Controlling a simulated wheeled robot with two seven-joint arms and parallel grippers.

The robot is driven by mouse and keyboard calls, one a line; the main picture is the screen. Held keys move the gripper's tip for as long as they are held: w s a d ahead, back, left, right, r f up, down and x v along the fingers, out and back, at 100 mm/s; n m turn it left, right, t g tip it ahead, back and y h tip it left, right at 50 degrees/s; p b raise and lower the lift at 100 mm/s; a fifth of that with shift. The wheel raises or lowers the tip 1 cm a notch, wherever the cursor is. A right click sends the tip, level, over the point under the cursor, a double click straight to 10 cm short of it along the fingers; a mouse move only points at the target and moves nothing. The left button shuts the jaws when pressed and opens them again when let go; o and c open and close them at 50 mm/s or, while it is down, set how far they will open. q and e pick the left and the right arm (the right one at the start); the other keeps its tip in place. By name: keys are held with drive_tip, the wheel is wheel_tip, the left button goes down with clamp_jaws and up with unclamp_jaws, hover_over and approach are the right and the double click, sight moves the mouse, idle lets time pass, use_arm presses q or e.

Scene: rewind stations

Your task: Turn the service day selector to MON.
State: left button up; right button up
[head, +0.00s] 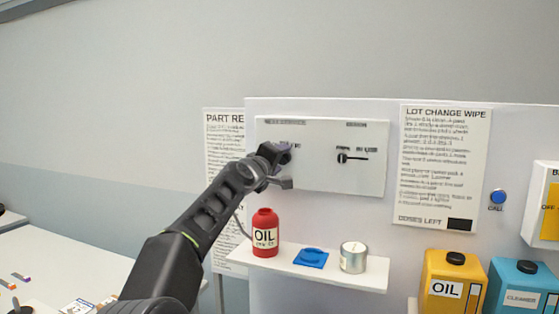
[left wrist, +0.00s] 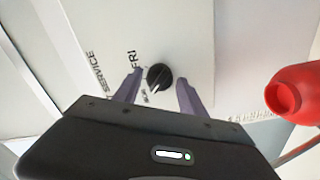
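The service day selector is a black round knob (left wrist: 158,77) on a white panel (head: 320,180), seen in the left wrist view. "FRI" is printed beside it, and a smaller label near its lower left edge is too small to read surely. A pale line on the knob points toward that lower label. My left gripper (left wrist: 159,90) is open, with one finger on each side of the knob and visible gaps between. In the head view my left gripper (head: 285,156) is at the panel's left part and hides the knob. My right gripper is not in view.
A second selector (head: 343,157) sits on the panel's right half. Below, a shelf (head: 300,271) holds a red oil bottle (head: 265,235), a blue item (head: 311,258) and a tin (head: 353,257). The red bottle (left wrist: 290,95) is close to my gripper's right.

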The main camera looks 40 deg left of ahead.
use_arm(q)
drive_tip(key=shift+o, duration=0.7)
drive_tip(key=b+v, duration=0.2)
drive_tip(key=v, duration=0.6)
drive_tip(key=shift+w, duration=0.1)
